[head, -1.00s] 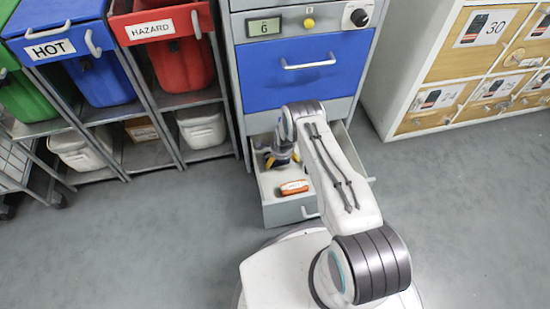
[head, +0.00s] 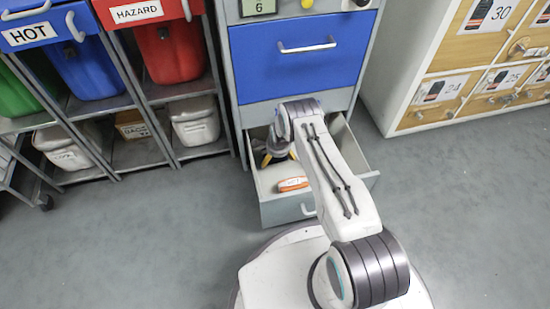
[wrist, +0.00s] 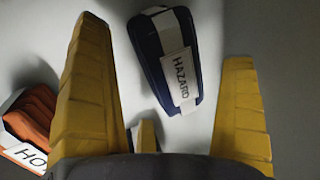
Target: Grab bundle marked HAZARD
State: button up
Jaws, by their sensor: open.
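The navy bundle with a white band marked HAZARD (wrist: 170,62) lies on the light drawer floor in the wrist view. My gripper (wrist: 162,40) is open, its yellow fingers spread. The bundle shows between the fingers, toward the tips and nearer the right one. I see no contact. In the head view my gripper (head: 270,157) reaches down into the open drawer (head: 290,209), and my arm hides part of the drawer. I cannot make out the HAZARD bundle there.
An orange bundle (head: 293,184) lies near the drawer's front; in the wrist view an orange bundle (wrist: 35,115), its label partly cut off, lies outside the left finger. A red HAZARD bin (head: 170,45) and a blue HOT bin (head: 90,65) stand left. Wooden lockers (head: 470,65) stand right.

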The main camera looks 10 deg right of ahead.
jog(key=shift+w+f+b, duration=0.25)
jog(key=shift+f+b, duration=0.4)
jog(key=shift+f, duration=0.05)
jog(key=shift+r, duration=0.1)
jog(key=c, duration=1.2)
